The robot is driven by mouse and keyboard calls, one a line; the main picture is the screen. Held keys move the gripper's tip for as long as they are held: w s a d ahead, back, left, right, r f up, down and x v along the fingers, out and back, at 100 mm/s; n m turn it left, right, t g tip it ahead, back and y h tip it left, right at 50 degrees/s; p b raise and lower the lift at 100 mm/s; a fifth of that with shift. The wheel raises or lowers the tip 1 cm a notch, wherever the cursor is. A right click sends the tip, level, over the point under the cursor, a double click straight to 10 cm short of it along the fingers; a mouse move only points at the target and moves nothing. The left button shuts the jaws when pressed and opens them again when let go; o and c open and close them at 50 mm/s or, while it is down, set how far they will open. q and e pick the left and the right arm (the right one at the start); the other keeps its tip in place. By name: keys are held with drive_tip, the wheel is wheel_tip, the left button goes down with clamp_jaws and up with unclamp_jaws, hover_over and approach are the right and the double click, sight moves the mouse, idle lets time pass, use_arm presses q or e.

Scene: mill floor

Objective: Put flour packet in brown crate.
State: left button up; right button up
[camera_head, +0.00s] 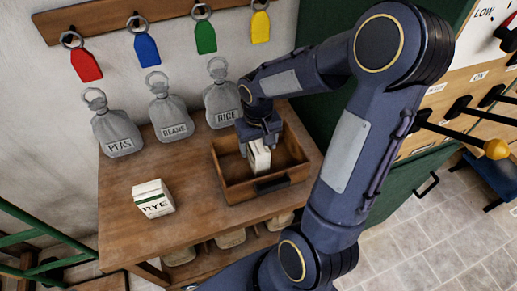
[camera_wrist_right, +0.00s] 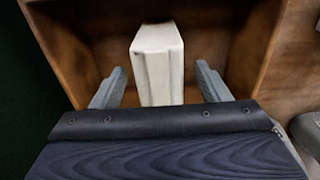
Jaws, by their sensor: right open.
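A cream-white packet (camera_head: 259,157) stands inside the brown crate (camera_head: 237,192) on the wooden table; no label on it can be read. In the right wrist view the packet (camera_wrist_right: 158,68) stands between the two fingers, with a gap on each side. My right gripper (camera_head: 259,142) reaches down into the crate and is open around the packet. A second white packet (camera_head: 153,199), with a green band and the word RYE, stands on the table left of the crate. My left gripper is not in view.
Grey sacks marked PEAS (camera_head: 117,134), BEANS (camera_head: 171,120) and RICE (camera_head: 221,104) stand along the table's back. Coloured tags hang above from a rail. Levers (camera_head: 458,108) stick out at the right. The table's front left is clear.

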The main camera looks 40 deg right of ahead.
wheel_tip(320, 180, up, 8)
drive_tip(key=shift+r+p, duration=0.15)
drive_tip(key=shift+p, duration=0.25)
drive_tip(key=shift+r, duration=0.35)
drive_tip(key=shift+s+a+r, duration=0.15)
drive_tip(key=shift+s+r, duration=0.05)
drive_tip(key=shift+r, duration=0.05)
drive_tip(key=s+a+r+n+t+y, duration=0.1)
drive_tip(key=s+a+t+y, duration=0.1)
drive_tip(key=s+a, duration=0.3)
drive_tip(key=s+a+r+n+t+y, duration=0.1)
drive_tip(key=s+a+t, duration=0.2)
drive_tip(key=s+a, duration=0.2)
drive_tip(key=s, duration=0.3)
drive_tip(key=shift+r+t+y, duration=0.3)
drive_tip(key=shift+r+y, duration=0.1)
drive_tip(key=shift+a, duration=0.1)
